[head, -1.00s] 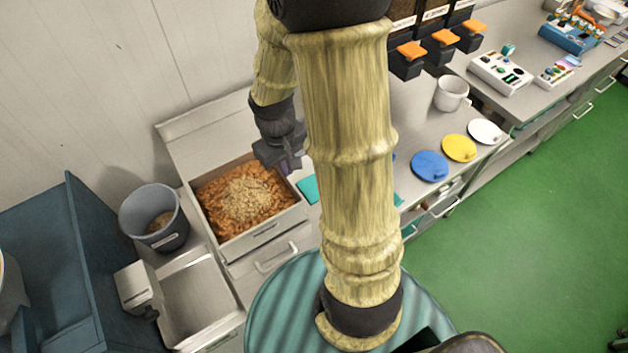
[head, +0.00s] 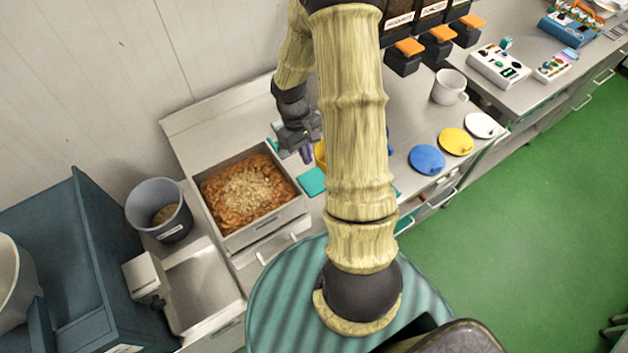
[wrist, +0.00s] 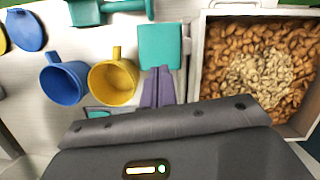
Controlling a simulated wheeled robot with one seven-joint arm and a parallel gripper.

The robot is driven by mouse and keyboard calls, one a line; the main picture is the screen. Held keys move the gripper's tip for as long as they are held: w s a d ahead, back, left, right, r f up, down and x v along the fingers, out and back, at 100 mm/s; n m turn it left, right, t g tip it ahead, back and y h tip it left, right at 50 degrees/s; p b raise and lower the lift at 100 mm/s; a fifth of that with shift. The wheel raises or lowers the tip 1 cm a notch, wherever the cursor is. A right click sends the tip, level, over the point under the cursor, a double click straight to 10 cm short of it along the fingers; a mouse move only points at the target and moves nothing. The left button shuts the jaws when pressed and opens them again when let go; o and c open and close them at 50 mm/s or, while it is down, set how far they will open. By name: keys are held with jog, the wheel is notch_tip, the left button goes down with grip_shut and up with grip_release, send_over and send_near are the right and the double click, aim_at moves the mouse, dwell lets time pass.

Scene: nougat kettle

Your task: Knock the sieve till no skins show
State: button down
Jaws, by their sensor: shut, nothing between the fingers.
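A square metal box, which looks like the sieve (head: 265,227), sits on the worktop left of my arm. It is full of brown nuts with a pale patch (head: 252,188) of bits in the middle. In the wrist view the sieve (wrist: 197,62) is at the right, with the pale patch (wrist: 262,78) still showing. My gripper (head: 306,155) is shut and empty, beyond the box's back right corner. Its purple fingers (wrist: 158,88) appear left of the box wall and apart from it. The mesh is hidden under the nuts.
A yellow mug (wrist: 112,82), a blue mug (wrist: 64,82) and a teal block (wrist: 159,45) stand close to my fingers. A grey bucket (head: 160,207) is left of the box. Coloured lids (head: 427,159) and a white jug (head: 449,87) lie farther right.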

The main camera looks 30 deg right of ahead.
aim_at(313, 180)
jog(key=shift+b+x, duration=2.55)
jog(key=shift+x, duration=0.65)
